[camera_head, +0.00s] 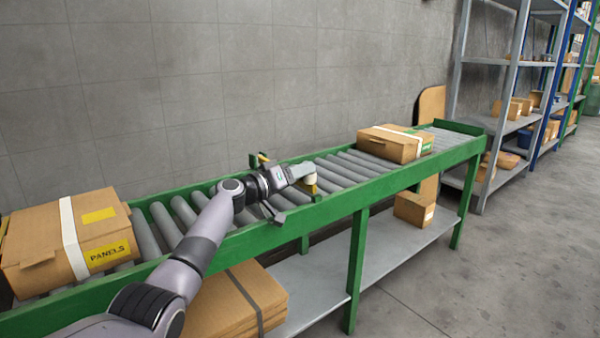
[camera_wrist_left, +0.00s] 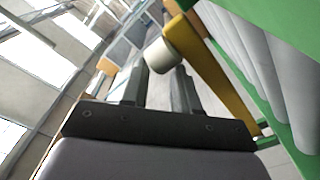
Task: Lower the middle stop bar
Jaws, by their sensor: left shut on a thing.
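The middle stop bar shows in the left wrist view as a yellow bar (camera_wrist_left: 205,75) with a white round grip (camera_wrist_left: 160,57), slanting beside the green rail. In the head view its pale grip (camera_head: 311,179) is at the fingertips, and most of the bar is hidden behind my gripper and wrist. My left gripper (camera_head: 303,174) is over the rollers in the middle of the conveyor. In the wrist view its fingers (camera_wrist_left: 164,72) are on either side of the white grip, shut on it. My right gripper is not in view.
The green-framed roller conveyor (camera_head: 361,198) runs along the grey wall. A carton marked PANELS (camera_head: 62,232) sits on its left end, and another carton (camera_head: 392,145) toward its right end. Boxes lie on the lower shelf (camera_head: 312,283). Racks stand at the right; the floor in front is clear.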

